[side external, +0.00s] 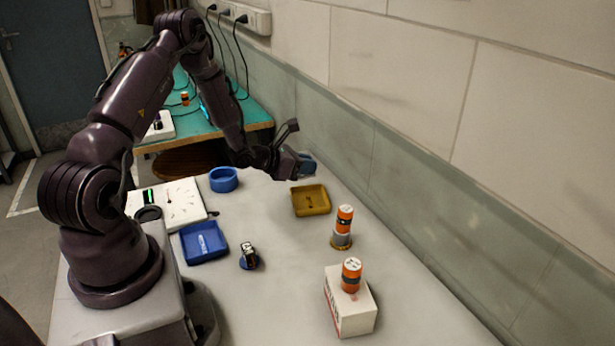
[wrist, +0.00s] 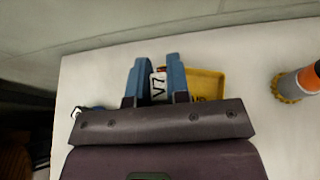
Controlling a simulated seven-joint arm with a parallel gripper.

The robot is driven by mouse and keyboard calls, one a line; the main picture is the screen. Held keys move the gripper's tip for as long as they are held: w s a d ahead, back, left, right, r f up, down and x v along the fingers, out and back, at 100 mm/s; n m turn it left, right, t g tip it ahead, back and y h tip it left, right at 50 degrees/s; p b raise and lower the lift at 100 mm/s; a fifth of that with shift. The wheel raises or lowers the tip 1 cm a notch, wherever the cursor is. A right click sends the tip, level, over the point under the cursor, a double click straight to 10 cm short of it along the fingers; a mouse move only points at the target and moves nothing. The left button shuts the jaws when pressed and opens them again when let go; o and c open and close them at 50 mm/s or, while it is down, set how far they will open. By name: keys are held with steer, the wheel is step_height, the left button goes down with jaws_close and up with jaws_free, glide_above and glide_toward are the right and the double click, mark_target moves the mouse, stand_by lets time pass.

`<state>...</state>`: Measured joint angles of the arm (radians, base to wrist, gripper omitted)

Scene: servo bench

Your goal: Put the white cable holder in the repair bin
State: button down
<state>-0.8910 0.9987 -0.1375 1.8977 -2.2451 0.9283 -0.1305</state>
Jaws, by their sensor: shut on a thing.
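My gripper (side external: 308,167) hangs above the far part of the bench, near the wall and behind the yellow tray. In the wrist view my gripper (wrist: 158,62) has its two blue fingers closed on a small white piece marked "V7" (wrist: 158,86), apparently the white cable holder. In the side view the piece cannot be made out. The yellow tray (side external: 325,206) has dark lettering too small to read; it also shows beyond the fingers in the wrist view (wrist: 207,78). A blue tray (side external: 222,252) with a white label lies nearer my base. I cannot read which is the repair bin.
An orange-and-white cylinder (side external: 344,222) stands on a round base right of the yellow tray. Another cylinder (side external: 351,272) stands on a white box (side external: 350,312). A blue round dish (side external: 223,179), a white dial panel (side external: 183,203) and a small black part (side external: 249,251) are left.

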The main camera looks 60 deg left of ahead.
mark_target(308, 176)
steer(key=shift+w+a+f, duration=0.1)
steer(key=shift+w+f, duration=0.15)
steer(key=shift+f, duration=0.05)
step_height(308, 176, down, 2)
steer(key=shift+w+a+f, duration=0.1)
steer(key=shift+w+f, duration=0.05)
steer(key=shift+f, duration=0.55)
steer(key=shift+f, duration=0.6)
steer(key=c, duration=1.1)
jaws_free()
